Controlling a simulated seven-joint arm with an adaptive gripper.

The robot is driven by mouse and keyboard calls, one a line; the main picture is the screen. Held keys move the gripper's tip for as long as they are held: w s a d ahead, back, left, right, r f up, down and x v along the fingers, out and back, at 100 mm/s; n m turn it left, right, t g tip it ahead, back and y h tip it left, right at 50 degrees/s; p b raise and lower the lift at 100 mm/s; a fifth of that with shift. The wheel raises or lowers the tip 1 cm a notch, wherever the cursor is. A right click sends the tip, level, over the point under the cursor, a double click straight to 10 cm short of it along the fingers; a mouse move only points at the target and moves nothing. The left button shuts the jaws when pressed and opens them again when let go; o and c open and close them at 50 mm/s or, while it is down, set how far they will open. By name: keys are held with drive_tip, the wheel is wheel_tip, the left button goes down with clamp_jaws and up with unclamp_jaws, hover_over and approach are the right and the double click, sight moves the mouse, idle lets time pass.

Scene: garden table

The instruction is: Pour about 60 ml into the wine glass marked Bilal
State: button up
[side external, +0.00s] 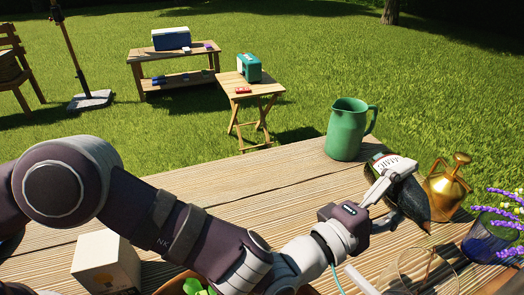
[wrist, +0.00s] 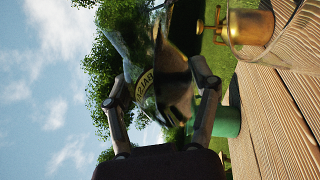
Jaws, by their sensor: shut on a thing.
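My gripper (side external: 394,184) is shut on a dark bottle (side external: 411,198), which is held tilted over the table's right part. In the wrist view the bottle (wrist: 176,84) sits between the two fingers (wrist: 160,88), with part of a label showing. A clear glass (side external: 405,282) stands at the bottom edge of the side view, in front of the bottle. A clear glass rim also shows at the upper right of the wrist view (wrist: 240,52). I cannot read the name Bilal on any glass. No stream of liquid can be made out.
A green pitcher (side external: 345,132) stands behind the bottle, and a brass can (side external: 446,190) stands to its right. A blue vase with purple flowers (side external: 487,240) is at the right edge. A white box (side external: 104,264) and a planter (side external: 178,284) are at the front left.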

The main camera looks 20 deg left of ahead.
drive_tip(key=shift+r+m, duration=0.25)
drive_tip(key=shift+m, duration=0.15)
drive_tip(key=shift+w+r+m+h, duration=0.1)
drive_tip(key=shift+r+m+h, duration=0.05)
drive_tip(key=shift+m+h, duration=0.15)
idle(0.5)
drive_tip(key=shift+r+m+t+h, duration=0.3)
drive_tip(key=shift+r+m, duration=0.1)
drive_tip(key=shift+m, duration=0.4)
idle(1.1)
drive_tip(key=f+n, duration=0.1)
drive_tip(key=w+f+n+y, duration=0.1)
drive_tip(key=n, duration=0.1)
drive_tip(key=a+f+n+g+y, duration=0.1)
drive_tip(key=n, duration=0.1)
drive_tip(key=shift+w, duration=0.35)
drive_tip(key=shift+s+d+f+n, duration=0.1)
drive_tip(key=shift+s+f+n, duration=0.05)
drive_tip(key=shift+n, duration=0.25)
drive_tip(key=shift+f+n+g, duration=0.3)
drive_tip(key=shift+f+n, duration=0.1)
drive_tip(key=shift+n, duration=0.1)
idle(0.4)
